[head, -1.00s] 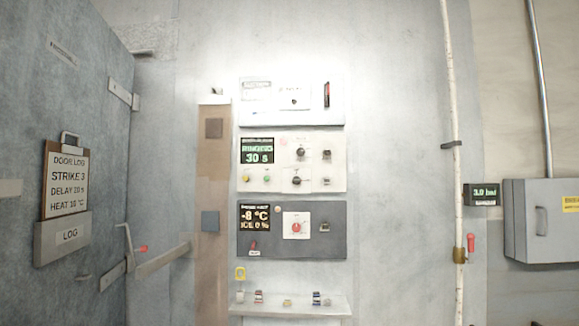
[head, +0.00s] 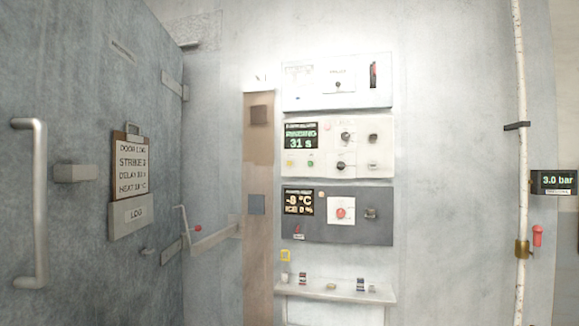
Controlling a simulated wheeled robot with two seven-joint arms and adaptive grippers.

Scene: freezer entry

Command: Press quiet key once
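The middle white panel (head: 368,150) on the wall ahead has a lit green display (head: 301,136) that seems to read "RINGING 31 s". Below the display are a small yellowish button (head: 290,163) and a small green button (head: 310,163). Two dark round knobs and small dark switches sit to the right, with a small pink-red lamp near the top. The labels are too small to read, so I cannot tell which control is the quiet key. Neither of my grippers is in view.
A grey panel (head: 357,232) reading -8 °C is below, with a white panel (head: 360,97) above. A shelf (head: 345,293) holds small items. The handled door (head: 80,262) stands at left; a pipe (head: 522,190) runs at right.

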